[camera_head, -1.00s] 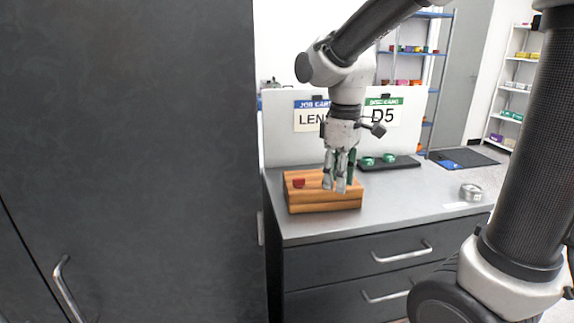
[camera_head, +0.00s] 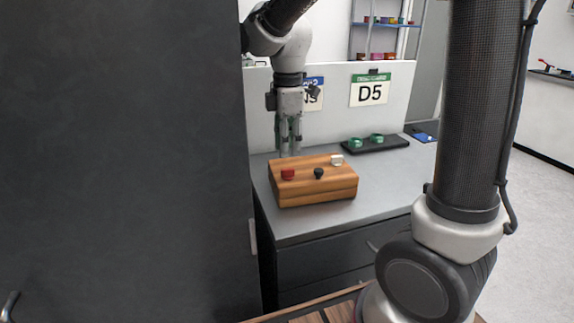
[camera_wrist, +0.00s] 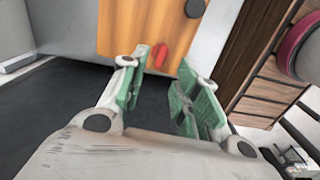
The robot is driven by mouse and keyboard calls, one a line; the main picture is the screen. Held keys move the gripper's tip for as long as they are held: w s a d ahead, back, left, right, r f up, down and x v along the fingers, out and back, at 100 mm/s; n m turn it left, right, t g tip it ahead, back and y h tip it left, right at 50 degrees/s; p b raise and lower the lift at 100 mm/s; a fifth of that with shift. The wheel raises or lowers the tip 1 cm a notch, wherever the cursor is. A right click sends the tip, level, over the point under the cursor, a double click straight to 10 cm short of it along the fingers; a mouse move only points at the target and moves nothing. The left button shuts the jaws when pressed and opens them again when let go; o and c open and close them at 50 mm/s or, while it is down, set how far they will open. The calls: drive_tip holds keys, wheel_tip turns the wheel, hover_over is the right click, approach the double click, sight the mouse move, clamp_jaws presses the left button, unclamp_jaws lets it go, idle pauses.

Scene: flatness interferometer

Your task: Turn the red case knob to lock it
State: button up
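The wooden case (camera_head: 315,190) sits on the grey counter. On its top are a red knob (camera_head: 288,174) at the left, a black knob (camera_head: 318,172) in the middle and a white knob (camera_head: 336,159) at the back right. My gripper (camera_head: 289,152) points down behind the case, above the red knob's side in the picture. In the wrist view my gripper (camera_wrist: 158,98) is open, with green pads apart and nothing between them. The red knob (camera_wrist: 161,56) shows just beyond the fingertips, on the case (camera_wrist: 140,25). Contact with the knob cannot be told.
A tall dark cabinet (camera_head: 120,150) fills the left. A black tray (camera_head: 388,144) with green round pieces lies behind the case at the right. An upright white panel with a D5 card (camera_head: 369,90) stands at the back. The counter right of the case is clear.

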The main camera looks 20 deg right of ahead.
sight(288, 169)
wheel_tip(288, 169, down, 6)
drive_tip(key=shift+f, duration=0.2)
clamp_jaws()
